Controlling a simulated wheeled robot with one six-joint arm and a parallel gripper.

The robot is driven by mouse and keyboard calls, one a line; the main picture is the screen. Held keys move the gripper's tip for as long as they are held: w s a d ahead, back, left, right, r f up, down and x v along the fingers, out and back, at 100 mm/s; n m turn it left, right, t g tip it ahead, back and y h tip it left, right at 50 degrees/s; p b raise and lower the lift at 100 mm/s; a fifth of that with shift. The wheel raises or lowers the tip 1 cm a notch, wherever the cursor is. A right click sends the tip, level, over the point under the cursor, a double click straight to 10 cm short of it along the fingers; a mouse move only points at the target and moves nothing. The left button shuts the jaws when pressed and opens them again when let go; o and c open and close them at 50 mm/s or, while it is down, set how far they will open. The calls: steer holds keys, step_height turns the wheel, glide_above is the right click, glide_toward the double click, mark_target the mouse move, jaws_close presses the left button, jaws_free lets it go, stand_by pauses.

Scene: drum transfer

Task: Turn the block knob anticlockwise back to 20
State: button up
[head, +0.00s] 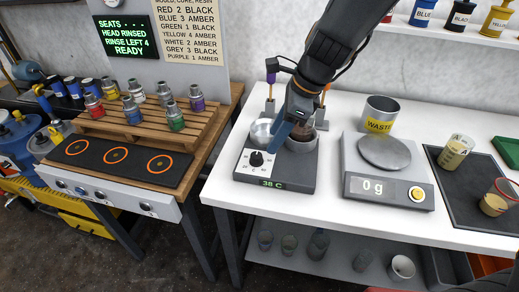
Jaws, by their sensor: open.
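The block knob (256,158) is a small black knob on a white dial plate at the left front of the dark heating block (300,185). The dial markings are too small to read surely. A green display (272,184) on the block's front reads 38 C. My gripper (281,140) reaches down from above over the block, just right of the knob and above it. It is open, with a blue finger showing near the knob; the other finger is hard to make out. I see no clear contact with the knob.
Two metal cups (262,132) sit on the block, partly hidden by my gripper. A scale (388,178) reading 0 g stands to the right, with a WASTE can (380,114) behind it.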

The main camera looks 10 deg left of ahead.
mark_target(256, 155)
steer(key=shift+m, duration=0.6)
steer(key=shift+a+r+x, duration=0.1)
steer(key=shift+a+x, duration=0.15)
steer(key=shift+x, duration=1.1)
steer(key=shift+a+r+x, duration=0.1)
steer(key=shift+a+x, duration=0.2)
steer(key=shift+x, duration=1.05)
steer(key=shift+a+r+x, duration=0.1)
steer(key=shift+a+x, duration=0.15)
steer(key=shift+x, duration=1.15)
steer(key=shift+w+r, duration=0.1)
steer(key=c, duration=1.1)
steer(key=shift+o, duration=0.2)
steer(key=shift+n+p, duration=0.3)
